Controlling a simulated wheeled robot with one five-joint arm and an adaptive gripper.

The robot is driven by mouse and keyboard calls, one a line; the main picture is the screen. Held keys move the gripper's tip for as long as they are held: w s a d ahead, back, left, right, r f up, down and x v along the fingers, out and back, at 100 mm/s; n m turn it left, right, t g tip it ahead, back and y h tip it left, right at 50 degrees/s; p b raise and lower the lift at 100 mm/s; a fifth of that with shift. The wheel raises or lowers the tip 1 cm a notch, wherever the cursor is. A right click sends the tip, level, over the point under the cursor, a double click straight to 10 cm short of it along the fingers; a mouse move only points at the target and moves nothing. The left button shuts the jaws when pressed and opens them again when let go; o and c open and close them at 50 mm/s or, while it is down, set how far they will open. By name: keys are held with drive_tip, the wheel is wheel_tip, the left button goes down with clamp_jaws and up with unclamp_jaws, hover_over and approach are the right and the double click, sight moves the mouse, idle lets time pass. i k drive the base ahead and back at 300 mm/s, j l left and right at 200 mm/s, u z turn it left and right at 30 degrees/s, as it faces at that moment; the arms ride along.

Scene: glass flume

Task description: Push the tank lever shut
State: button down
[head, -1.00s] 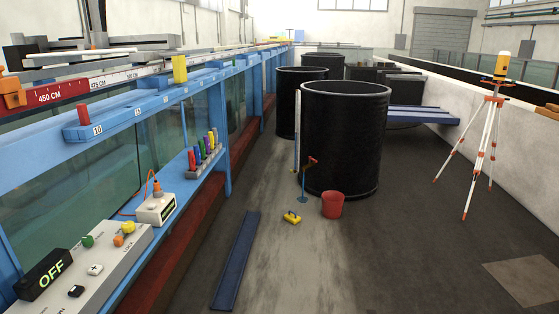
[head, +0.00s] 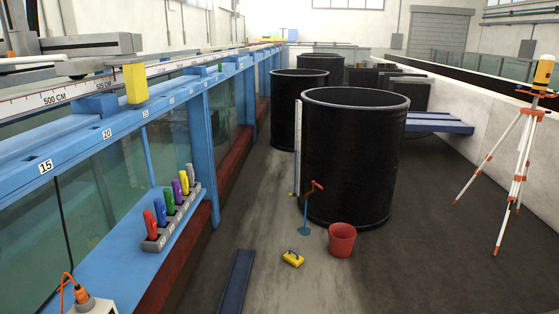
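A large black tank (head: 352,150) stands on the floor right of centre. Just in front of its left side is a thin blue post on a round foot (head: 304,231). A lever with a red grip (head: 317,185) and an orange-brown arm sits at the top of the post, tilted up to the right. It looks like the tank lever; I cannot tell how far it is open or shut. My gripper is not in view.
A red bucket (head: 342,241) and a yellow float-like block (head: 292,259) stand near the post. A blue plank (head: 236,283) lies on the floor. The blue-framed flume (head: 205,160) runs along the left, a tripod (head: 520,150) stands right.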

sight(313, 183)
drive_tip(key=i+z, duration=0.15)
drive_tip(key=i, duration=1.6)
drive_tip(key=i+u, duration=0.35)
drive_tip(key=i, duration=0.55)
drive_tip(key=i+l+u, duration=0.1)
drive_tip(key=i+u, duration=0.2)
drive_tip(key=i, duration=0.6)
drive_tip(key=i+u, duration=0.15)
drive_tip(key=i, duration=0.45)
